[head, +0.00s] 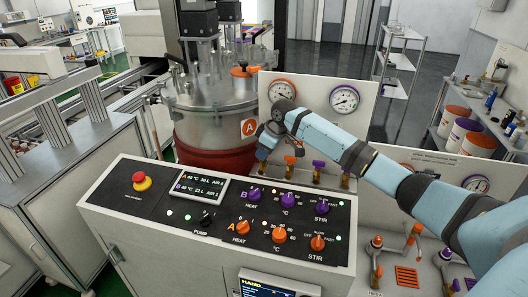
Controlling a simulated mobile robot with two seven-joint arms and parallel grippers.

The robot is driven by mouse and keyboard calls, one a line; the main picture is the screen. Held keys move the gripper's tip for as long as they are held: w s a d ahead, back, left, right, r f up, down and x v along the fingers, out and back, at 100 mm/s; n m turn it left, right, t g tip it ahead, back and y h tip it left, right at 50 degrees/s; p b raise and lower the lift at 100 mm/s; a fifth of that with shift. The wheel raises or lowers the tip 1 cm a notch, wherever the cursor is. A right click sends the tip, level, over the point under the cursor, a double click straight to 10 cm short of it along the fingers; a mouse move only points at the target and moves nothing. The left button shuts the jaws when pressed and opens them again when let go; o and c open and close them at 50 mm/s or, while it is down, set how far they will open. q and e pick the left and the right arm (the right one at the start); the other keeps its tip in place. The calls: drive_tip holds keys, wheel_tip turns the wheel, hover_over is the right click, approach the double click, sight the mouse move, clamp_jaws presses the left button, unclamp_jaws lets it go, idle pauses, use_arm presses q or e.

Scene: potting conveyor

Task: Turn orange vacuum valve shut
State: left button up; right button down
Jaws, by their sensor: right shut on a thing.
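The gauge panel (312,116) stands behind the console, with a row of small valves along its lower part. My right gripper (263,153) points down at the left end of this row and is shut on a valve there, taken as the orange vacuum valve. The gripper hides nearly all of that valve, so its handle angle cannot be told. Just right of the gripper is another orange-handled valve (290,160). Two purple-handled valves follow, one in the middle (318,165) and one at the right (346,168). My left gripper is not in view.
The steel vessel (205,118) marked A stands close left of the gripper. The control console (220,215), with orange and purple knobs and a red stop button (139,179), fills the front. More orange-handled valves (416,229) are at lower right, under my right arm.

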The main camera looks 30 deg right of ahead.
drive_tip(key=c, duration=1.2)
unclamp_jaws()
drive_tip(key=b+v, duration=0.1)
drive_tip(key=v, duration=0.3)
drive_tip(key=shift+d+r, duration=0.1)
drive_tip(key=shift+r, duration=0.1)
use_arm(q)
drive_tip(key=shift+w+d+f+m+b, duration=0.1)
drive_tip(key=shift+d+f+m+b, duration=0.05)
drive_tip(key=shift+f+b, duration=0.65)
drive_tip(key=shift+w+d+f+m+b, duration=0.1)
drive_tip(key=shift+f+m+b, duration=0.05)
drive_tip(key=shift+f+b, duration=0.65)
use_arm(e)
drive_tip(key=shift+s+d+r, duration=0.1)
drive_tip(key=shift+s+d, duration=0.95)
drive_tip(key=shift+s, duration=0.7)
drive_tip(key=shift+s+d+r, duration=0.15)
drive_tip(key=shift+s+d, duration=0.95)
drive_tip(key=shift+s, duration=0.6)
drive_tip(key=shift+s+d+r, duration=0.1)
drive_tip(key=shift+s+d, duration=0.95)
drive_tip(key=shift+s, duration=0.7)
